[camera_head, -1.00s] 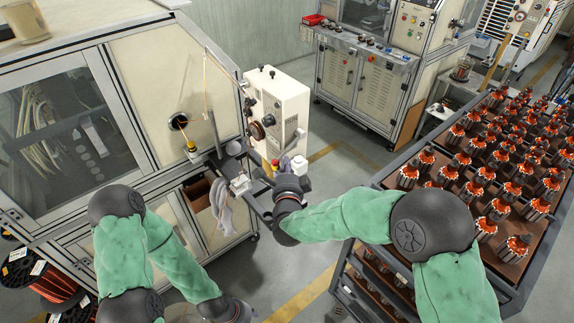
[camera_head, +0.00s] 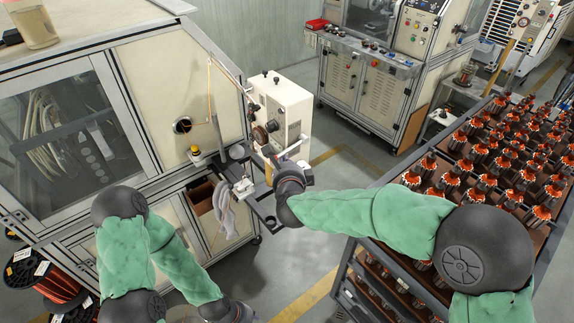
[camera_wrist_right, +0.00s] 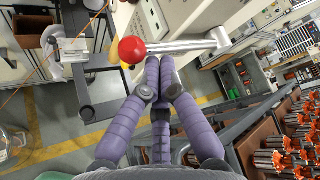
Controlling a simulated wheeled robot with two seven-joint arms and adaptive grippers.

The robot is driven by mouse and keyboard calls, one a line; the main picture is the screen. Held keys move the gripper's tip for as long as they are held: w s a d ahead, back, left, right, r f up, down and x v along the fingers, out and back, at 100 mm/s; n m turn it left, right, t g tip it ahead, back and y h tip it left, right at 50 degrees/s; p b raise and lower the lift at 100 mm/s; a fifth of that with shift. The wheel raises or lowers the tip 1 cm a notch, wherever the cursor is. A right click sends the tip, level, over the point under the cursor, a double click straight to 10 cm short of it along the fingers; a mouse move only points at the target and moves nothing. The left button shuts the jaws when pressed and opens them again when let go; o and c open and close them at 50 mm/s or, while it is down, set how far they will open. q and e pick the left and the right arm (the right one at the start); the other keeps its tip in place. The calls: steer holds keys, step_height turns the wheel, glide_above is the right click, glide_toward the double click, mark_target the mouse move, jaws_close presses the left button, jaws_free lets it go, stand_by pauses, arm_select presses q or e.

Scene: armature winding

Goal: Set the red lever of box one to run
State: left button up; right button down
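The red lever shows in the right wrist view as a red ball knob (camera_wrist_right: 132,50) on a metal rod. The rod runs roughly level to the right, to a pivot beside a pale box (camera_wrist_right: 190,15). In the head view this looks like the cream box (camera_head: 285,110) on the machine's right side; the knob is hidden there. My right gripper (camera_wrist_right: 160,60) has its purple fingers together, tips just below or touching the rod, right of the knob; contact cannot be told. It also shows in the head view (camera_head: 268,152).
The winding machine (camera_head: 160,80) stands at left, with a small shelf and hanging grey cloth (camera_head: 223,208) near my right gripper. A rack of armatures (camera_head: 440,245) stands at right, close to my right arm. Wire spools (camera_head: 45,282) are at lower left.

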mark_target(286, 152)
step_height(286, 152, up, 4)
steer(key=m+g+y+p, duration=0.1)
steer(key=m+g+p, duration=0.1)
steer(key=p, duration=0.1)
steer(key=shift+w+d+y, duration=0.1)
steer(key=shift+d+y, duration=0.05)
steer(key=shift+y, duration=0.15)
steer(key=shift+f, duration=0.2)
steer(key=shift+r+p, duration=0.55)
steer(key=shift+r, duration=0.25)
